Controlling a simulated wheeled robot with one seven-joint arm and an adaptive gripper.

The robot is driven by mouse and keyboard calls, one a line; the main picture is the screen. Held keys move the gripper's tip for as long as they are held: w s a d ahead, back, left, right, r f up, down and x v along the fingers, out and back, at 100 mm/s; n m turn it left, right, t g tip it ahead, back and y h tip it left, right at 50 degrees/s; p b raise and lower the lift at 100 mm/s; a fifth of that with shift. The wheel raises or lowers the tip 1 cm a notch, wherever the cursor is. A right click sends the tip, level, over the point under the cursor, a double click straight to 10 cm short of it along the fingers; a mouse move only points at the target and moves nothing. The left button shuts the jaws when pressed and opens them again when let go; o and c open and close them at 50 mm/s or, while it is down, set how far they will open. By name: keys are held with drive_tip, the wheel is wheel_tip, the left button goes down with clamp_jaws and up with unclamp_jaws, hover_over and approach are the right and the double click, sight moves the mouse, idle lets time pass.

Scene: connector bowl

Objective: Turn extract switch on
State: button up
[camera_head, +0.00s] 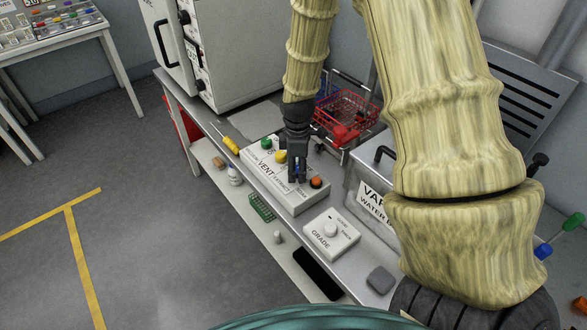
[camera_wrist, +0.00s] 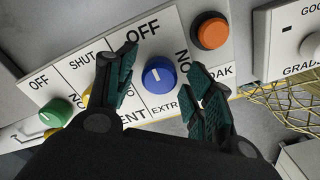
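The extract switch is a blue round knob (camera_wrist: 159,75) on a white labelled panel (camera_wrist: 50,84), above the partly hidden word "EXTRACT". Its white pointer line points up towards the "OFF" label; a partly covered "ON" label is to its right. My gripper (camera_wrist: 163,62) is open, with one finger on each side of the knob. Gaps show between the fingers and the knob in the wrist view. In the head view my gripper (camera_head: 297,172) reaches down over the panel (camera_head: 262,182), and the blue knob is mostly hidden by the fingers.
A green knob (camera_wrist: 55,113), a partly hidden yellow knob (camera_wrist: 86,97) and an orange button (camera_wrist: 211,33) flank the blue knob. A GRADE box (camera_head: 331,235), a screwdriver (camera_head: 231,145), a red basket (camera_head: 346,118) and a metal water bath (camera_head: 372,185) stand nearby on the bench.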

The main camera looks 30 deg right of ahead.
drive_tip(key=c, duration=0.8)
drive_tip(key=shift+a, duration=0.3)
drive_tip(key=shift+d+f, duration=0.1)
drive_tip(key=shift+d, duration=0.05)
drive_tip(key=shift+s+d+m+p, duration=0.1)
drive_tip(key=shift+d+m+p, duration=0.15)
drive_tip(key=shift+m+p, duration=0.65)
drive_tip(key=m+p, duration=0.1)
drive_tip(key=m, duration=0.5)
drive_tip(key=shift+m, duration=0.4)
drive_tip(key=m+p, duration=0.1)
drive_tip(key=m, duration=0.3)
drive_tip(key=shift+m, duration=0.3)
drive_tip(key=m+p, duration=0.1)
drive_tip(key=m, duration=0.3)
drive_tip(key=shift+m, duration=0.3)
